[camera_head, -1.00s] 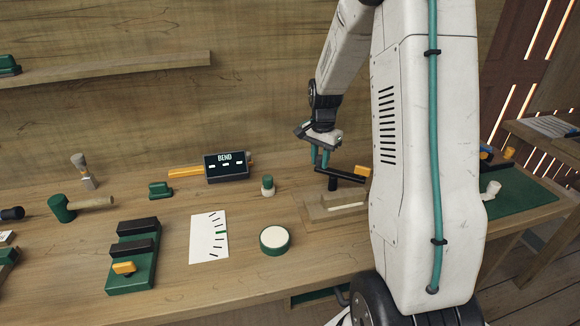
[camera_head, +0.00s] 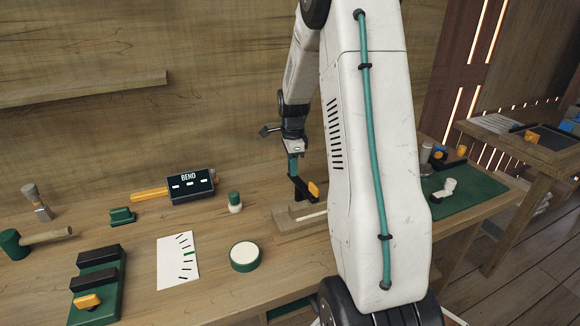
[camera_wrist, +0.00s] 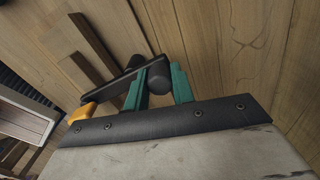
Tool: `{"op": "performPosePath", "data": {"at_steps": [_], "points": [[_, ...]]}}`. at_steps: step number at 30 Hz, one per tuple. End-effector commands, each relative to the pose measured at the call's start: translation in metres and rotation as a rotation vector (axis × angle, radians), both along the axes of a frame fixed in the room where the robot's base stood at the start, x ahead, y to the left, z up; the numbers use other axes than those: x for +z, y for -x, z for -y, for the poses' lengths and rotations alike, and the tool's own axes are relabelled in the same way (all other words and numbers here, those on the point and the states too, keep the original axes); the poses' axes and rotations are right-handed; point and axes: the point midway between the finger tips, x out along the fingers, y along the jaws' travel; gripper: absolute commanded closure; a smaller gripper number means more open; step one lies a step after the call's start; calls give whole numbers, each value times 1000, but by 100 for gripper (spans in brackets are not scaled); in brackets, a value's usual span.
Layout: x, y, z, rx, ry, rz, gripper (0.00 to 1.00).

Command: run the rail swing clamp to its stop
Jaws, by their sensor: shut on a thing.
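The rail swing clamp is a black arm (camera_head: 301,186) with an orange end (camera_head: 313,191), over a light wooden base with a rail (camera_head: 287,221). The wrist view also shows the black arm (camera_wrist: 110,86), its orange end (camera_wrist: 83,112) at the lower left, and a wooden strip (camera_wrist: 97,48) beside it. My gripper (camera_head: 292,172) is at the far end of the clamp, pointing down. In the wrist view, its teal fingers (camera_wrist: 160,86) are closed around a dark round post (camera_wrist: 158,72) of the clamp. My arm hides part of the base.
A marked paper card (camera_head: 178,262) lies farther left. A green mat (camera_head: 468,192) lies to the right.

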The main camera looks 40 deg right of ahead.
Motion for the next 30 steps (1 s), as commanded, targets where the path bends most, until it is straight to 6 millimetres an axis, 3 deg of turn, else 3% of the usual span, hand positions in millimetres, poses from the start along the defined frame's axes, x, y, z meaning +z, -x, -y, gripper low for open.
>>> {"op": "performPosePath", "data": {"at_steps": [20, 21, 23, 30], "points": [[1, 0, 3, -64, 2, 3, 98], [1, 0, 3, -64, 2, 3, 70], [1, 0, 3, -64, 2, 3, 54], [0, 0, 2, -64, 1, 1, 54]]}}
